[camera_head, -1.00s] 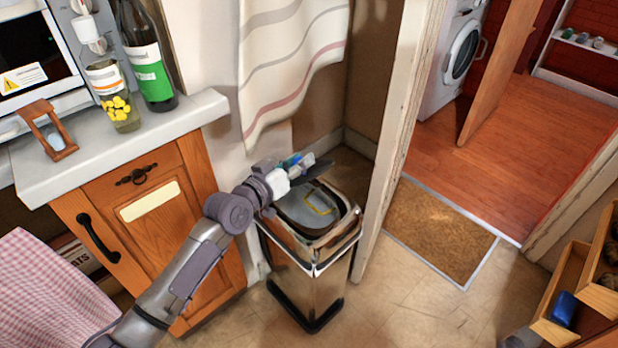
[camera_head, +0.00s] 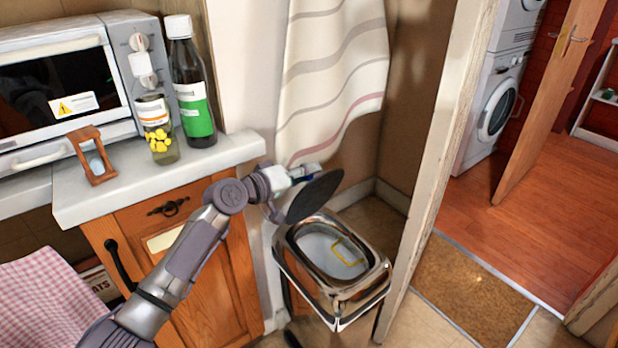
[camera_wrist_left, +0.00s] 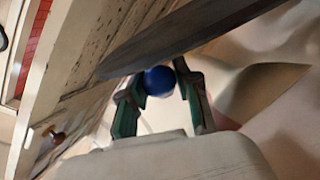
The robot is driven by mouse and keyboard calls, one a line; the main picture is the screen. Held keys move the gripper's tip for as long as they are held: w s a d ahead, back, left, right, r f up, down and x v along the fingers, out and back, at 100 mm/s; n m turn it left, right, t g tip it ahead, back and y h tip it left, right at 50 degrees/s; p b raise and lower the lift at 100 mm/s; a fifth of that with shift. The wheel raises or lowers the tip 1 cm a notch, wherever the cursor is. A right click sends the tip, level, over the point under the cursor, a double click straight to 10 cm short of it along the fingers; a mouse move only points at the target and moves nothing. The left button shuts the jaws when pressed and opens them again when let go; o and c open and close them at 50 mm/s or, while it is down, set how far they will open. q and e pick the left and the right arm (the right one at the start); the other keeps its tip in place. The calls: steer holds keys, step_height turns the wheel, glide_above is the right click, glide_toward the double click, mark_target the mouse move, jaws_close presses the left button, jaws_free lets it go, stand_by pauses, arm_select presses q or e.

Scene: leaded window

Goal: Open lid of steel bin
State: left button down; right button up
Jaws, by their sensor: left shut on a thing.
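The steel bin (camera_head: 376,284) stands on the floor right of the wooden cabinet, its oval mouth uncovered. Inside show a pale grey liner and a yellow handle-like strip (camera_head: 347,252). The dark oval lid (camera_head: 315,197) is tilted up above the bin's back left rim, clear of the mouth. My left gripper (camera_head: 303,175) is at the lid's upper side. In the left wrist view the gripper (camera_wrist_left: 163,82) is shut on a round blue knob (camera_wrist_left: 159,80) beside the grey lid plate (camera_wrist_left: 195,35). My right gripper is not in view.
The wooden cabinet (camera_head: 225,255) with a white counter (camera_head: 150,185) is left of the bin. A striped curtain (camera_head: 330,75) hangs behind. A white door frame (camera_head: 432,160) stands close on the right. A bottle (camera_head: 190,95) and jar (camera_head: 158,130) stand on the counter.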

arm_select(q)
steer(key=c, duration=0.8)
jaws_free()
steer(key=shift+s+a, duration=0.35)
steer(key=shift+a, duration=0.1)
steer(key=v, duration=1.1)
